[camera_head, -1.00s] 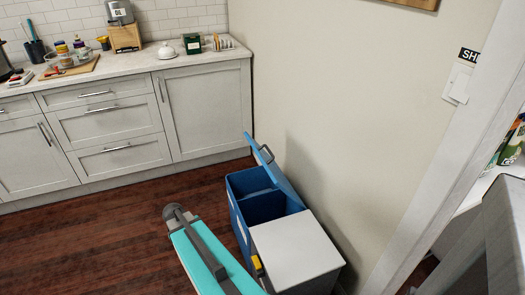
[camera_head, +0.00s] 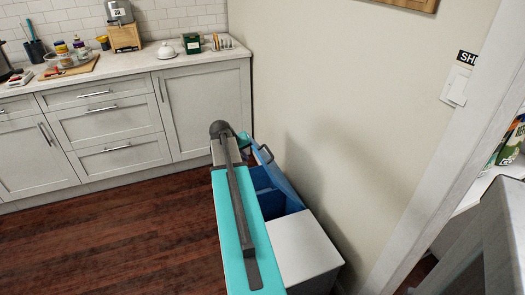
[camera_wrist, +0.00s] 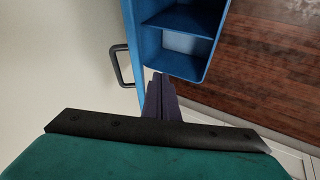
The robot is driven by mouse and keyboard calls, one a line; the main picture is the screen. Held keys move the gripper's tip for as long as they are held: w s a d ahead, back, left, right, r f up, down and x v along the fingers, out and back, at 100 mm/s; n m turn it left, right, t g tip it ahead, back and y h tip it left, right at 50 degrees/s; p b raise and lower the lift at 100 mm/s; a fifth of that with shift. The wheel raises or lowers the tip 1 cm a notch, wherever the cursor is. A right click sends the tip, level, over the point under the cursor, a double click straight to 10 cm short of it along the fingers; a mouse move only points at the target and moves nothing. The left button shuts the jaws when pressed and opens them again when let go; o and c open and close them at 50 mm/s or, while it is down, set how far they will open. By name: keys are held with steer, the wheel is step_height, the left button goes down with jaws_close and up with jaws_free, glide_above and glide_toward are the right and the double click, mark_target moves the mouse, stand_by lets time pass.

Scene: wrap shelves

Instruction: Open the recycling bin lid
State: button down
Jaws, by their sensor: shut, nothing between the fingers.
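In the wrist view the bin's open inside (camera_wrist: 180,45) shows a divider, and the lid's handle (camera_wrist: 119,66) sticks out on the left. My gripper (camera_wrist: 158,76) is shut and empty, with its tips close to the bin's rim and the lid; I cannot tell whether they touch.
A bin with a light grey top (camera_head: 302,247) stands directly in front of the blue one. Grey cabinets (camera_head: 205,110) with a cluttered counter stand behind. The wall (camera_head: 350,130) is close on the right. Wooden floor (camera_head: 110,235) on the left is free.

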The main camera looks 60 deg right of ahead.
steer(key=s+d+r, duration=0.2)
steer(key=d+r, duration=0.2)
steer(key=r, duration=0.1)
steer(key=shift+s+d+m+h, duration=0.3)
steer(key=shift+d+m+h, duration=0.1)
steer(key=shift+x, duration=4.9)
steer(key=shift+s+d+r+p, duration=0.1)
steer(key=shift+s+d+p, duration=0.05)
steer(key=shift+p, duration=0.2)
